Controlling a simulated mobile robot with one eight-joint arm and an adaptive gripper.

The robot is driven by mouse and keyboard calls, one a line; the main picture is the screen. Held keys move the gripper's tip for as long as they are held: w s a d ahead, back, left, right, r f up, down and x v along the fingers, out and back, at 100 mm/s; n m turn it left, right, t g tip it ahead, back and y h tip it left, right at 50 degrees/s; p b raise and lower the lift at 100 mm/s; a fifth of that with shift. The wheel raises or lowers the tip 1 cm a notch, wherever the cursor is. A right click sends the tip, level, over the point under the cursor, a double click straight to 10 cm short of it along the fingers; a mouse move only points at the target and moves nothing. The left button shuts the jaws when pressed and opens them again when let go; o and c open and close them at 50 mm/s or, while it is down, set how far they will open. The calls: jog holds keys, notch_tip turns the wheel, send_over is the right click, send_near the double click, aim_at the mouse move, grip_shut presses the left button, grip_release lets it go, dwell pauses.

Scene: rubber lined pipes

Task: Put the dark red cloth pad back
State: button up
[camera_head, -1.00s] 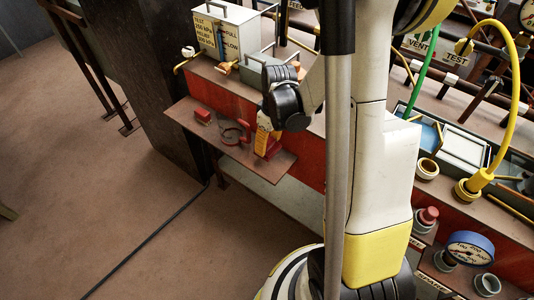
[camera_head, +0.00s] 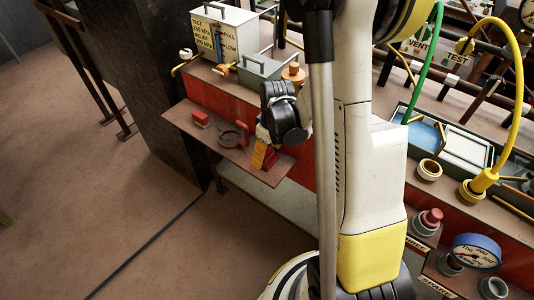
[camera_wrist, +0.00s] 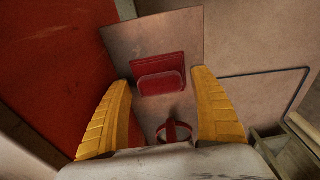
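My gripper (camera_wrist: 161,77) is open in the wrist view, with a yellow finger on each side. A dark red rectangular piece with a paler rounded front (camera_wrist: 160,66) lies ahead between the fingertips; it looks like the pad or its holder, I cannot tell which. A red ring-shaped piece (camera_wrist: 174,130) shows nearer, between the fingers. In the head view my gripper (camera_head: 259,154) points down over the low shelf (camera_head: 225,152), beside a dark red piece (camera_head: 271,159) that it partly hides. Nothing is visibly held.
The red bench front (camera_head: 228,102) rises just behind the shelf. Above it stand a white gauge box (camera_head: 224,36) and a grey tray (camera_head: 258,70). A dark pillar (camera_head: 135,80) is left of the shelf. The floor (camera_head: 80,190) in front is open, crossed by a cable (camera_head: 150,240).

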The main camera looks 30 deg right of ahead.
aim_at(270, 160)
notch_tip(270, 160, up, 12)
jog(key=s+p, duration=0.1)
jog(key=p, duration=0.4)
jog(key=s+a+r+m+t, duration=0.2)
jog(key=s+a+r+t, duration=0.1)
jog(key=s+a+r, duration=0.2)
jog(key=s+a+r+m+t, duration=0.2)
jog(key=s+a+r, duration=0.2)
jog(key=a+r, duration=0.4)
notch_tip(270, 160, up, 2)
jog(key=shift+s+a+r+t, duration=0.1)
jog(key=shift+s+a+t, duration=0.15)
jog(key=shift+s+t, duration=0.15)
